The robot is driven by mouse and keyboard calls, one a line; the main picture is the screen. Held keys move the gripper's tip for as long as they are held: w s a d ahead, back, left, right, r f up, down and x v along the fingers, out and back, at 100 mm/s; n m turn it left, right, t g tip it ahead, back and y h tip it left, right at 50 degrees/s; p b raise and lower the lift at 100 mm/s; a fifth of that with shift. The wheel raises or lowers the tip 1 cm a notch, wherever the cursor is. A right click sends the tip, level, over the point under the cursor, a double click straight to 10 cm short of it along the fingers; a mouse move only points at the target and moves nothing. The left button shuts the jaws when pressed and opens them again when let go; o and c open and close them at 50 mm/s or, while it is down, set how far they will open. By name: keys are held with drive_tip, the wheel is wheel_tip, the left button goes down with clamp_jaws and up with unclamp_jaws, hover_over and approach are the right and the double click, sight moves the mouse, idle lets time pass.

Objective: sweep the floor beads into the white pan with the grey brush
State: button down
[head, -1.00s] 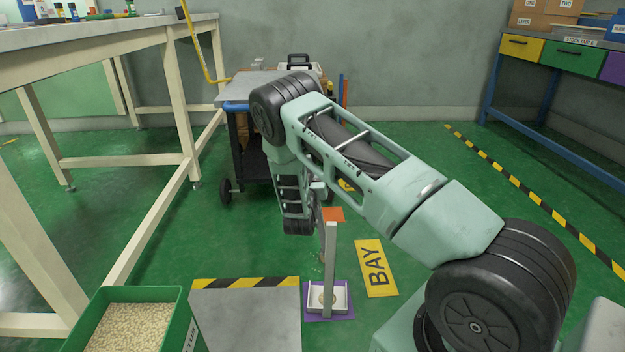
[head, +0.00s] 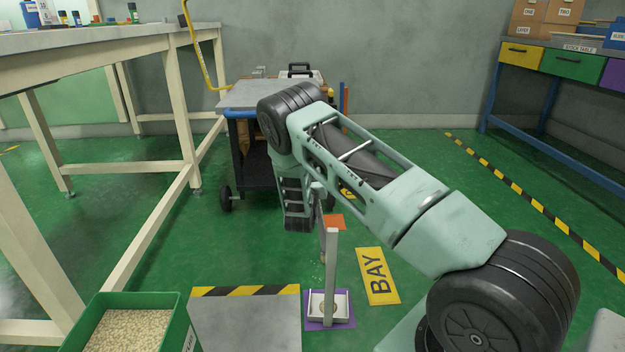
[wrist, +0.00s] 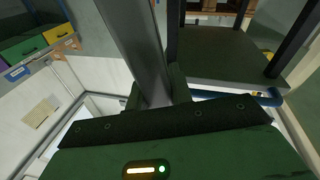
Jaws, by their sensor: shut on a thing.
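Some tan material shows inside the pan, partly hidden by the post. My gripper (wrist: 155,102) is shut on a grey bar, which I take as the handle of the grey brush (wrist: 135,45). In the head view my forearm hangs down behind the pan, and the thin handle shows partly behind the post. The brush's bristles are hidden or too small to tell. A few faint specks, perhaps floor beads, lie near the handle's foot.
A green bin (head: 173,328) of pale pellets and a grey platform (head: 245,322) with a striped edge stand left of the pan. A yellow BAY sign (head: 376,275) lies right of it, an orange square (head: 334,222) behind. A cart (head: 240,110) stands at the back.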

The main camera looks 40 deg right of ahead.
drive_tip(key=shift+w+a+f, duration=0.15)
drive_tip(key=shift+w+a, duration=0.45)
drive_tip(key=shift+a, duration=0.15)
drive_tip(key=p+v, duration=0.1)
drive_tip(key=v, duration=0.3)
drive_tip(key=shift+s+d+r+p, duration=0.2)
drive_tip(key=shift+s+r+p, duration=0.05)
drive_tip(key=shift+r+p, duration=0.1)
drive_tip(key=shift+s, duration=0.1)
